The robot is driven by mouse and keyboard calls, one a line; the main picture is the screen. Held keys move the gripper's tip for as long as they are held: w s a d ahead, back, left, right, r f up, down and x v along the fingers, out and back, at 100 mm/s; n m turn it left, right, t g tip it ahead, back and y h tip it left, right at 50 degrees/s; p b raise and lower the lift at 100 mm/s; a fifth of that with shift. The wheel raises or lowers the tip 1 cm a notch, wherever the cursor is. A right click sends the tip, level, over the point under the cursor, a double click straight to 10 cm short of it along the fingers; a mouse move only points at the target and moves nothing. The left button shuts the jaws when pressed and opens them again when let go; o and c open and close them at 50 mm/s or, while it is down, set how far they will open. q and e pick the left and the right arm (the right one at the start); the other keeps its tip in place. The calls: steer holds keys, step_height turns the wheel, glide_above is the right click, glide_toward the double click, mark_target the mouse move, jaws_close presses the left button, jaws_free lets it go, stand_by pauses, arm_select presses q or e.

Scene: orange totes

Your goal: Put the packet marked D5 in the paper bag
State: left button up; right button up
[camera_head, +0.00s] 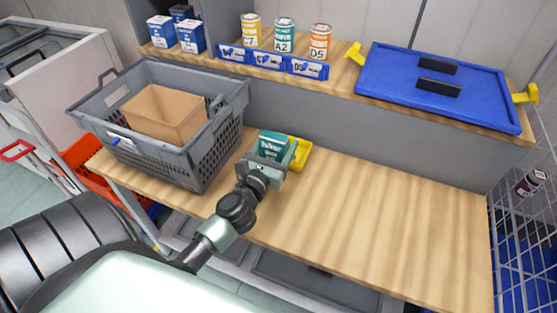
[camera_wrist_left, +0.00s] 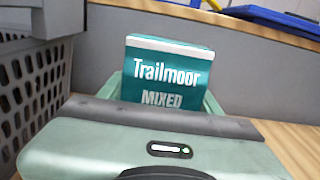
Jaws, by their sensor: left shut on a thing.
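A teal packet (camera_head: 272,145) with a white top edge stands upright at my left gripper (camera_head: 270,158), over the back part of the bench. My left gripper is shut on it. In the left wrist view the packet (camera_wrist_left: 166,78) reads "Trailmoor MIXED"; its lower part is hidden, and I see no D5 on it. The open brown paper bag (camera_head: 155,128) sits in a grey basket (camera_head: 210,150) to the left of the gripper. I cannot see to its bottom. My right gripper is not in view.
The shelf holds blue-and-white packets (camera_head: 190,35), a yellow can (camera_head: 251,28), a teal can marked A2 (camera_head: 284,34), an orange can marked D5 (camera_head: 320,42) and a blue tote lid (camera_head: 437,85). The right bench is clear.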

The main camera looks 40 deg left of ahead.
mark_target(278, 157)
arm_select(q)
steer(key=shift+f+b, duration=1.15)
steer(key=shift+f, duration=1.15)
steer(key=shift+f, duration=0.15)
steer(key=o, duration=1.5)
